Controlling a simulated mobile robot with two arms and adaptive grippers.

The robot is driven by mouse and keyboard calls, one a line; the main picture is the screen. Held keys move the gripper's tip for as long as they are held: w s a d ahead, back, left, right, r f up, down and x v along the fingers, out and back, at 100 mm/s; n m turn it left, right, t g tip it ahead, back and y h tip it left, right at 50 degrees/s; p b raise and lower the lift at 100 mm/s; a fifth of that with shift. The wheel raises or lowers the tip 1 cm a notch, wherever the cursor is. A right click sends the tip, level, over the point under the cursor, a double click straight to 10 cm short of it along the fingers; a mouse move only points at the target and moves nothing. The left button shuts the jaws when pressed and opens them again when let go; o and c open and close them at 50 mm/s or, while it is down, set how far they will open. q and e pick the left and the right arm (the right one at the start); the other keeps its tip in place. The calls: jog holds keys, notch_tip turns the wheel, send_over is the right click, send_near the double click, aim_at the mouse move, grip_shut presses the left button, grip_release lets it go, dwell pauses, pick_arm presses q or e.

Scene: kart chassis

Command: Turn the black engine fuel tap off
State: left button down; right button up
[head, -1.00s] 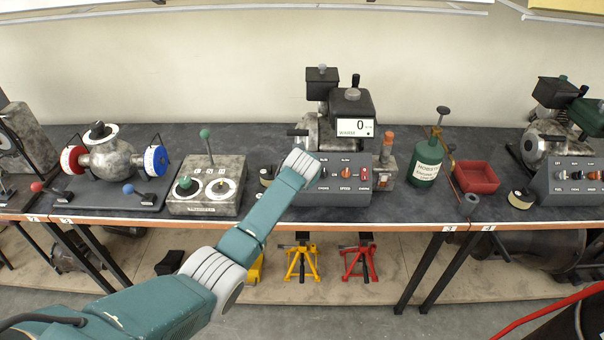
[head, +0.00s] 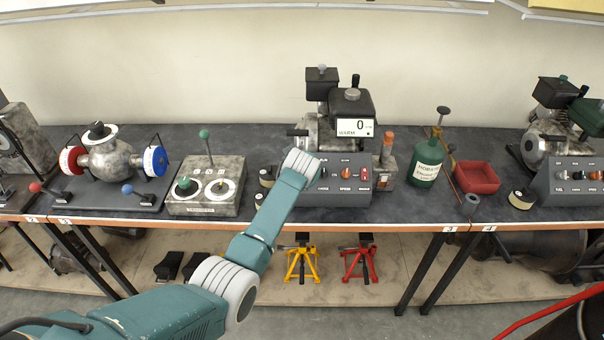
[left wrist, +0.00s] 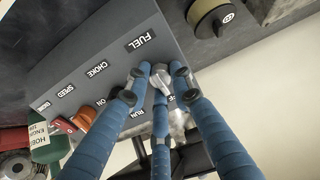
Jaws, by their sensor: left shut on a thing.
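The black engine (head: 350,105) stands at the back of the bench, with a display reading 0 and a grey control panel (head: 337,192) in front. In the left wrist view the panel (left wrist: 75,60) carries FUEL, CHOKE and SPEED labels. The small grey fuel tap (left wrist: 162,78) sits beside the FUEL label. My left gripper (left wrist: 160,88) has its blue fingers closed around this tap. The fingers partly cover it and the lettering beside it, so its exact setting is unclear. In the head view my left wrist covers the panel's left end and hides the fingers. My right gripper is not in view.
An orange knob (left wrist: 87,117) sits farther along the panel. A green bottle (head: 427,163) and red tray (head: 476,178) stand to the right. A test box (head: 205,187) with a green-topped lever stands to the left. A similar green engine (head: 590,115) is at far right.

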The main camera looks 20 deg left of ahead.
pick_arm(q)
jog(key=shift+f, duration=0.1)
jog(key=c, duration=1.5)
grip_release()
jog(key=shift+s+d+r, duration=0.1)
jog(key=shift+s+r, duration=0.15)
jog(key=shift+r, duration=0.05)
jog(key=v, duration=1.1)
jog(key=shift+s, duration=0.2)
